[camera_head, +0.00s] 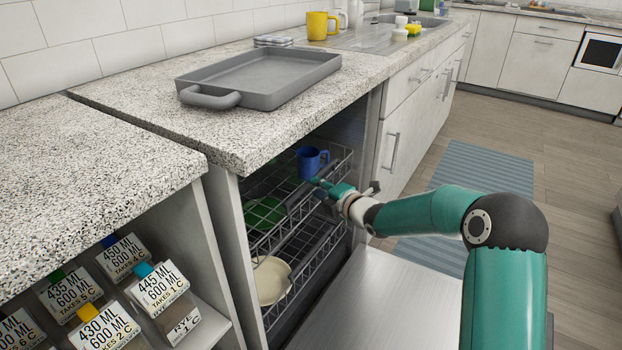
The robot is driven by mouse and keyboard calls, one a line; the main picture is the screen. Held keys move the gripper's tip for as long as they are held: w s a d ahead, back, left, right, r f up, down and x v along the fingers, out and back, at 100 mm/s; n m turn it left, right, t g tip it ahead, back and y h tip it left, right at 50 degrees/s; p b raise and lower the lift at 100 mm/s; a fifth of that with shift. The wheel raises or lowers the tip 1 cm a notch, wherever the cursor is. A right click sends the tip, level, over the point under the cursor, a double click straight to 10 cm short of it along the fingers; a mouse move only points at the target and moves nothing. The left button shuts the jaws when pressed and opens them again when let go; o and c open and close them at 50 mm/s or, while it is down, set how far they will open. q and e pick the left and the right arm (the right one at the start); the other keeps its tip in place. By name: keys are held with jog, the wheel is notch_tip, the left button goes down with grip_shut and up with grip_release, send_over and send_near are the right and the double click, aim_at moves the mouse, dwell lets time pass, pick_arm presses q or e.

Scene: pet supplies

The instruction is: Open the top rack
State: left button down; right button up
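The top rack (264,243) is a grey wire basket inside the open dishwasher under the counter. It holds a blue mug (308,163) and a green dish (265,213). My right gripper (318,184) is at the top rack's front edge, just below the blue mug. Its fingertips are small and overlap the rack's wires, so I cannot tell whether they touch or grip it. My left gripper is out of view.
The dishwasher door (385,300) is folded down flat below my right arm. A lower rack holds a cream dish (271,280). The granite counter (250,125) overhangs the racks and carries a grey tray (262,78). Labelled containers (160,288) stand on a shelf at left.

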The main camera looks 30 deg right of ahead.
jog(key=shift+p+x, duration=0.8)
jog(key=shift+x, duration=1.65)
grip_shut()
jog(key=shift+d, duration=0.1)
